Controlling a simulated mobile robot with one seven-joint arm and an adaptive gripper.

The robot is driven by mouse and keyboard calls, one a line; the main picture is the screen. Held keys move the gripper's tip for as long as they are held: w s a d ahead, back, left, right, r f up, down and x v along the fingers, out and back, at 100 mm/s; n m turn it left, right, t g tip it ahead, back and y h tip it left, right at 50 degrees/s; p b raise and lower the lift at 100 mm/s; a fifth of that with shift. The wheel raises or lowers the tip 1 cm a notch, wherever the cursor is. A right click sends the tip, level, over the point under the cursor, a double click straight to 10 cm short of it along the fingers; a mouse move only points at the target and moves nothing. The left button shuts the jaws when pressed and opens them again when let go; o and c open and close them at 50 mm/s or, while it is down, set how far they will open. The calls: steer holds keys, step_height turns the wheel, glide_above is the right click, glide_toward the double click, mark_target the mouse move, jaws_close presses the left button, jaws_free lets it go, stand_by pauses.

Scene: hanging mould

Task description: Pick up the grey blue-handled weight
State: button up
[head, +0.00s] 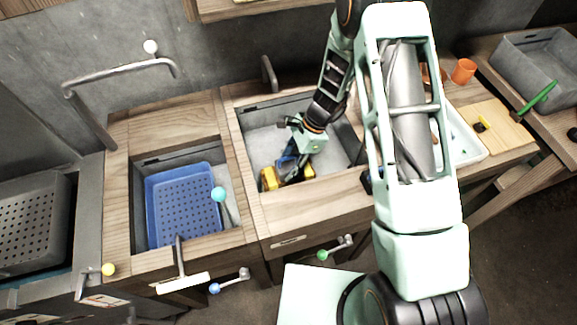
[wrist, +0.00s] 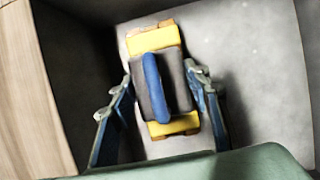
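The grey weight (wrist: 177,82) with its blue handle (wrist: 153,88) lies in the grey basin (head: 258,137). A yellow piece (wrist: 153,41) shows at both ends of it in the wrist view. My gripper (wrist: 160,76) is around the weight, one finger on each side, with the fingers spread. The right fingertip is very close to the weight's side; I cannot tell whether it touches. A small gap shows at the left finger. In the head view my gripper (head: 287,167) reaches down into the basin and partly hides the weight.
The basin's walls and wooden rim (head: 310,208) surround my gripper. A blue perforated tray (head: 185,205) sits in the left basin. A tap (head: 268,73) stands behind. To the right are a white tray (head: 468,150), an orange cup (head: 463,71) and a cutting board (head: 497,133).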

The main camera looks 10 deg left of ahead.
steer(key=c, duration=1)
steer(key=shift+c, duration=0.4)
steer(key=shift+r, duration=0.1)
